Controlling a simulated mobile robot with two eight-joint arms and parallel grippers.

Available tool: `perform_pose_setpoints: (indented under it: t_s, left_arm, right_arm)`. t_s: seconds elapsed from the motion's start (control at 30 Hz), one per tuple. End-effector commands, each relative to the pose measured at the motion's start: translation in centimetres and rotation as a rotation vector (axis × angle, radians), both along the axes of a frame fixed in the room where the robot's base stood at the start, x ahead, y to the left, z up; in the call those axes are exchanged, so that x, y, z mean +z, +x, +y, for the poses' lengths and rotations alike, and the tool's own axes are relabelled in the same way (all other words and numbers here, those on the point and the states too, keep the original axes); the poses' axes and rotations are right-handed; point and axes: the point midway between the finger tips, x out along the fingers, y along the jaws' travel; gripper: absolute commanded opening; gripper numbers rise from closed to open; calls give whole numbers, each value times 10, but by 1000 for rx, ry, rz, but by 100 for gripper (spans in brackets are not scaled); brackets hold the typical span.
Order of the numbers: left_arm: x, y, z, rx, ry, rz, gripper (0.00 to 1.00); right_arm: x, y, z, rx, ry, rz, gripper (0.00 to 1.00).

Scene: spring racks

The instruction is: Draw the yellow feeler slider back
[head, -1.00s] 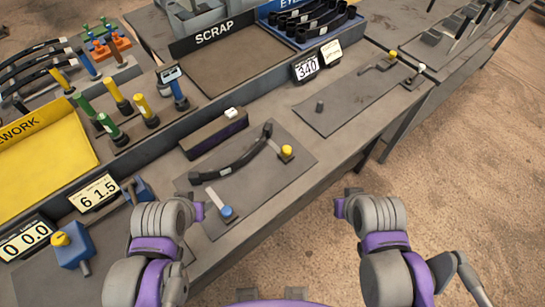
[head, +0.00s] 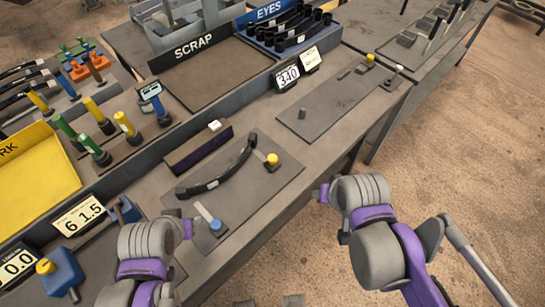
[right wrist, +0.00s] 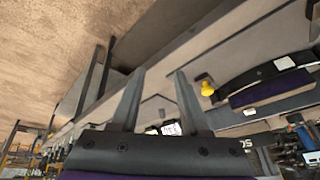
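A yellow-topped slider knob (head: 272,161) stands at the right end of a dark curved spring (head: 222,172) on a grey plate (head: 245,205). The knob also shows in the right wrist view (right wrist: 207,89), right of the fingers. A second yellow knob (head: 370,59) stands on the far right plate; I cannot tell from its look which is the feeler slider. My right gripper (head: 322,194) is at the bench's front edge, right of the near knob and apart from it. Its fingers are open and empty in the right wrist view (right wrist: 156,74). My left gripper (head: 187,228) is near the blue knob (head: 216,226); its fingers are mostly hidden.
A dark block with a white button (head: 200,148) stands behind the plate. A blue box with a yellow knob (head: 60,274) is at the left. A short upright pin (head: 302,113) stands on the far plate. The air in front of the bench is free.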

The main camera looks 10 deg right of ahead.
Motion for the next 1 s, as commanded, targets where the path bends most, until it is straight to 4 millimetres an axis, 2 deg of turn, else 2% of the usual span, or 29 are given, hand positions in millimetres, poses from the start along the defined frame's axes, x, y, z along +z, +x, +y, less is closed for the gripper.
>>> perform_pose_setpoints:
  t_s: [0.03,0.1,0.3,0.5,0.7,0.87,1.0]
  left_arm:
    - [-3,-1,0,0,0,2,50]
    - [-5,-2,0,0,0,4,50]
    - [-12,-5,0,0,0,9,50]
    - [-17,-7,0,0,0,13,50]
    - [-19,-8,0,0,0,15,50]
    - [-20,-8,0,0,0,15,50]
    - [-22,-9,0,0,0,17,50]
  right_arm:
    - [9,15,7,-79,43,32,56]
    - [22,37,16,-230,114,87,68]
    - [45,99,52,-719,261,241,69]
    - [49,149,89,-1172,314,338,69]
    - [46,171,110,-1424,318,364,69]
    - [38,174,113,-1469,318,366,69]
    - [18,174,113,-1469,319,366,69]
